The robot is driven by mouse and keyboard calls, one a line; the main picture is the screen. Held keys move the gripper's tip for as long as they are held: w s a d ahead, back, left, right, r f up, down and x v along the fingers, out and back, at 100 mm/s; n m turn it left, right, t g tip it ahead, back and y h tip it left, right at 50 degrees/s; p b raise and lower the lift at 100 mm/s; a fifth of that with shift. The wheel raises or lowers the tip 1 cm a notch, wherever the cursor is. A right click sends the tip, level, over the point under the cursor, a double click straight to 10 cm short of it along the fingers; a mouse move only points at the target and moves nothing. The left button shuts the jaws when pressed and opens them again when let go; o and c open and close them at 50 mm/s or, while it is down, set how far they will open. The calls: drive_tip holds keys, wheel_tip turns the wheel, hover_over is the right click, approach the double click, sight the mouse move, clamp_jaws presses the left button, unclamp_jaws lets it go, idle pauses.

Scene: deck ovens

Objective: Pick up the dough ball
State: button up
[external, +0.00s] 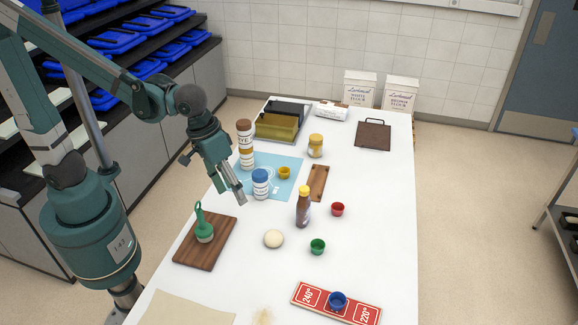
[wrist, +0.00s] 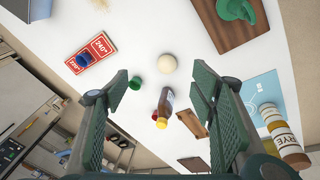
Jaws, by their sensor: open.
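The dough ball (external: 274,239) is a pale cream ball on the white table, between the wooden board with the green-handled tool and the green cup. In the wrist view the dough ball (wrist: 168,64) lies beyond the fingertips, near the middle between them. My gripper (external: 242,198) is open and empty. In the external view it hangs above the table beside the blue-lidded jar, behind and to the left of the dough ball. In the wrist view both fingers of my gripper (wrist: 160,80) are spread wide.
A brown bottle (external: 303,208) stands close behind the ball, with a green cup (external: 318,247) to its right. A wooden board (external: 188,252) lies left. A blue-lidded jar (external: 261,186) and a tall RYE container (external: 245,150) stand by my gripper. The table in front of the ball is mostly clear.

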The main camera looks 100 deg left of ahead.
drive_tip(key=w+a+f+n+g+b, duration=0.1)
drive_tip(key=w+a+f+n, duration=0.1)
drive_tip(key=w+f, duration=0.15)
drive_tip(key=w+a+f+n+g, duration=0.1)
drive_tip(key=w+a+f+n, duration=0.1)
drive_tip(key=f, duration=0.3)
drive_tip(key=n+g+b, duration=0.1)
drive_tip(key=n, duration=0.3)
hover_over(273, 234)
wheel_tip(273, 234, down, 10)
drive_tip(key=shift+r, duration=0.1)
drive_tip(key=shift+w+a+f, duration=0.1)
drive_tip(key=shift+a+f, duration=0.05)
drive_tip(key=shift+f, duration=0.1)
drive_tip(key=shift+f, duration=1.25)
drive_tip(key=shift+f, duration=2.6)
drive_tip(key=shift+c, duration=0.7)
